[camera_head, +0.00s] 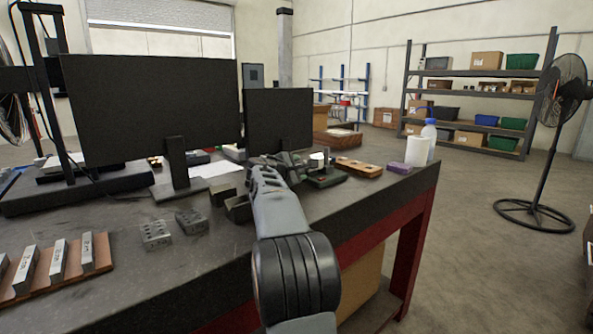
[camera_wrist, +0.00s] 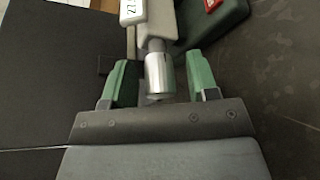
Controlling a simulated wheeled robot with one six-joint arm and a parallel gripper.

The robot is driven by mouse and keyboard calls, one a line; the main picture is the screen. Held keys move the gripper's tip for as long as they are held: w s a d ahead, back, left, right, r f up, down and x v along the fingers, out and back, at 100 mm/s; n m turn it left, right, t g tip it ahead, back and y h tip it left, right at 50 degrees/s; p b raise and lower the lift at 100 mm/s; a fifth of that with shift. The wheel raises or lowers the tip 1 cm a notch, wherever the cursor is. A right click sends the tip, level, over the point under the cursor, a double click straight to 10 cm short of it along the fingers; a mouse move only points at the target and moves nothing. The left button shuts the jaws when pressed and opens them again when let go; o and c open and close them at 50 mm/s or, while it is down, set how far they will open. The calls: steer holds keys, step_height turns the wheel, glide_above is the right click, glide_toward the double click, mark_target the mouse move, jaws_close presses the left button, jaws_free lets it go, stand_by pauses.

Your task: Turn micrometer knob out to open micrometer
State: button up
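The micrometer's silver knob (camera_wrist: 158,76) is in the upper middle of the wrist view, with its grey barrel and a white label plate (camera_wrist: 134,10) above it. My gripper (camera_wrist: 162,80) has two green fingers, one on each side of the knob. A gap shows between the knob and the right finger; the left finger is closer to it. The gripper looks open around the knob. In the head view, my gripper (camera_head: 291,166) is at the micrometer's spot on the bench, and the arm hides most of the micrometer. The opening between the micrometer's measuring faces is not visible.
The dark workbench (camera_head: 345,205) holds two monitors (camera_head: 155,105), steel blocks (camera_head: 156,234), a wooden block tray (camera_head: 358,168), a purple block (camera_head: 399,167), a white roll (camera_head: 416,151) and a bottle (camera_head: 429,135). A dark green base (camera_wrist: 215,22) stands beside the micrometer.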

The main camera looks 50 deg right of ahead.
steer(key=v, duration=1.4)
steer(key=shift+w+p, duration=0.1)
steer(key=shift+p, duration=0.2)
